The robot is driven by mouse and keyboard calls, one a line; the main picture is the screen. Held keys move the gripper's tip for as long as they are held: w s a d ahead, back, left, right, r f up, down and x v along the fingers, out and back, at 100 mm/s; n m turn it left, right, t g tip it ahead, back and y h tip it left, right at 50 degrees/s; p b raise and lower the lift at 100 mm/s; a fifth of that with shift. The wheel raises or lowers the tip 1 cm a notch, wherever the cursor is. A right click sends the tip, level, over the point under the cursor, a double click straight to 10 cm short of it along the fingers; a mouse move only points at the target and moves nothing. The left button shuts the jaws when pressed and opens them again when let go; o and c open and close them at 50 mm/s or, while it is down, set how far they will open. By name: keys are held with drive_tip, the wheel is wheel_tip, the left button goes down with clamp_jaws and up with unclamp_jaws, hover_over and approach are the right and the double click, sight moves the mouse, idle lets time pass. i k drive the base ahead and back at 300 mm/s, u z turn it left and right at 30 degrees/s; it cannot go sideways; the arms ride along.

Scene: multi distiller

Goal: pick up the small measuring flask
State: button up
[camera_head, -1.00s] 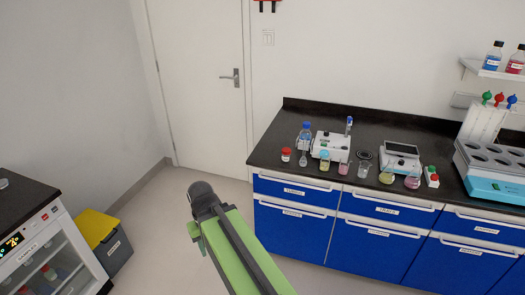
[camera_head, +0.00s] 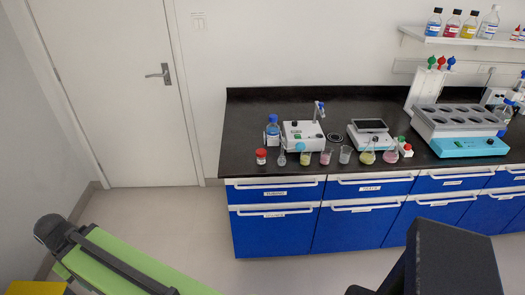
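A small clear glass vessel with a narrow neck (camera_head: 282,158), which looks like the small measuring flask, stands upright near the front edge of the black bench top (camera_head: 250,118). My green arm link crosses the lower left, and a dark block that seems part of my arm is at the lower right. No gripper fingers show, and nothing of mine is near the flask.
A blue-capped bottle (camera_head: 272,131) and a white stirrer device (camera_head: 303,136) stand behind the flask. Floor before the blue cabinets is clear.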

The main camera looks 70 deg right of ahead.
sight(281, 161)
drive_tip(key=z, duration=0.65)
drive_tip(key=i, duration=1.3)
drive_tip(key=z, duration=0.85)
